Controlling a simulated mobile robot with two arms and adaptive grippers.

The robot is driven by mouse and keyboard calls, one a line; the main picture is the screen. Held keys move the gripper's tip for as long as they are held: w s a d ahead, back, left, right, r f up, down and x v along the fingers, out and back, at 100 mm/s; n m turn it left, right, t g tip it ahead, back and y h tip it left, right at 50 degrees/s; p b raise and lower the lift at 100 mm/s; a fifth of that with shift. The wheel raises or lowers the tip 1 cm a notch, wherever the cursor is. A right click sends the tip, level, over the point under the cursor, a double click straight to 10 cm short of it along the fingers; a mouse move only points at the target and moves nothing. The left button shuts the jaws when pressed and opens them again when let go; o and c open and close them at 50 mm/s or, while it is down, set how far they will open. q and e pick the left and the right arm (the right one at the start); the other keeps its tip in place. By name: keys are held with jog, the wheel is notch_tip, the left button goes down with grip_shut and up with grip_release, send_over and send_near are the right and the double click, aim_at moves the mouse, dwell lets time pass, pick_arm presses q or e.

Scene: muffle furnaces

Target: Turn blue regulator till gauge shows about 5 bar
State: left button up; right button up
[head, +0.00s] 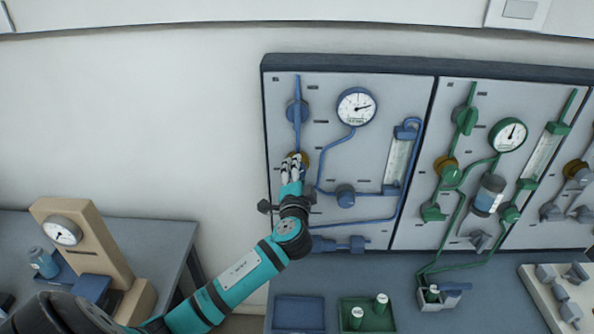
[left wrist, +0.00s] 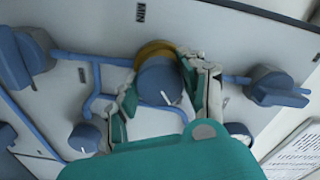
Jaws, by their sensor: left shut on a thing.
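The blue regulator (left wrist: 162,85) is a round blue knob with a white mark and a brass collar, on the left panel. My left gripper (left wrist: 158,90) is shut on the knob, one finger on either side of it. In the head view my left gripper (head: 293,164) reaches the panel and hides most of the knob; part of the brass collar shows. The blue-rimmed gauge (head: 356,106) is up and right of it. Its needle points right and slightly up; the numbers are too small to read. My right gripper is not in view.
The blue panel also holds a round valve (head: 297,112) above my gripper, a lower knob (head: 345,196) and a flow tube (head: 397,162). A green panel (head: 452,100) stands to the right. A blue tray (head: 299,313) and green tray (head: 345,322) lie below.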

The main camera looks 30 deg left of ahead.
pick_arm(q)
jog(key=shift+m, duration=0.7)
jog(key=o, duration=1.2)
jog(key=v, duration=1.2)
jog(key=shift+s, duration=0.1)
